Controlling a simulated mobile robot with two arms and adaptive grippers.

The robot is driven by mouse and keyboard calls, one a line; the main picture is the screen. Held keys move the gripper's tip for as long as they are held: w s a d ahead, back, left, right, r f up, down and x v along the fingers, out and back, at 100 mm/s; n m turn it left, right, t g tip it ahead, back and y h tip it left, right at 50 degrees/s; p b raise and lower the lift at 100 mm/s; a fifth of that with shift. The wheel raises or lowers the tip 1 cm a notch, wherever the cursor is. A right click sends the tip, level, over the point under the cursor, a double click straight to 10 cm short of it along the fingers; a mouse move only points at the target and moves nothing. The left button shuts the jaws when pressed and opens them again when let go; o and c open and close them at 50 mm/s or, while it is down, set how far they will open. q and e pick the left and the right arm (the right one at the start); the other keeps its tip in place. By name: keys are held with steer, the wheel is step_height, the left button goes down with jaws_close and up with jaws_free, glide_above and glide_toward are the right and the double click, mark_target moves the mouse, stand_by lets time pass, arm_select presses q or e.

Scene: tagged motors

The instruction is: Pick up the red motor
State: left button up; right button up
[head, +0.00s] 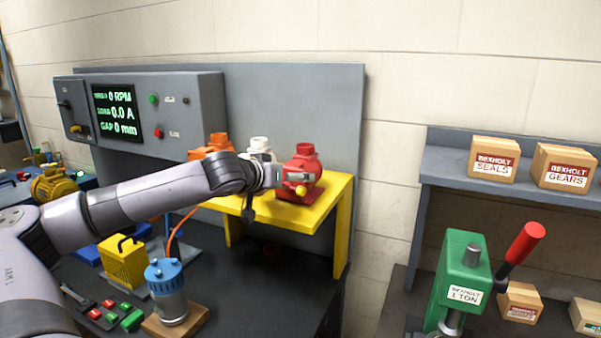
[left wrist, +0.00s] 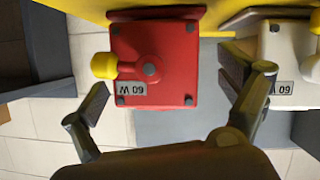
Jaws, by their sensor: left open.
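The red motor (head: 303,163) stands at the right end of the yellow shelf, with a yellow knob on its front. My left gripper (head: 288,178) is in front of it in the head view. In the left wrist view the red motor (left wrist: 165,45) carries a tag that appears upside down and seems to read 60 W. My left gripper (left wrist: 168,98) is open there, with one finger on each side of the motor's near part; the right finger lies between it and the white motor (left wrist: 287,60). I cannot tell whether the fingers touch it. My right gripper is not in view.
The white motor (head: 261,147) and an orange motor (head: 212,148) stand left of the red one on the yellow shelf (head: 322,203). A grey panel rises behind. A blue-topped motor (head: 170,293) and a yellow box (head: 124,262) stand below. A green press (head: 462,275) is at right.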

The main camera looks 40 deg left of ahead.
arm_select(q)
steer(key=w+p, duration=0.2)
steer(key=shift+w+a+f, duration=0.2)
steer(key=shift+w, duration=0.2)
steer(key=shift+w+a+f+p, duration=0.15)
steer(key=shift+w+f+p, duration=0.3)
steer(key=shift+w, duration=0.15)
steer(key=shift+c, duration=0.4)
steer(key=c, duration=1.9)
steer(key=shift+r, duration=0.5)
steer(key=shift+w+a, duration=0.15)
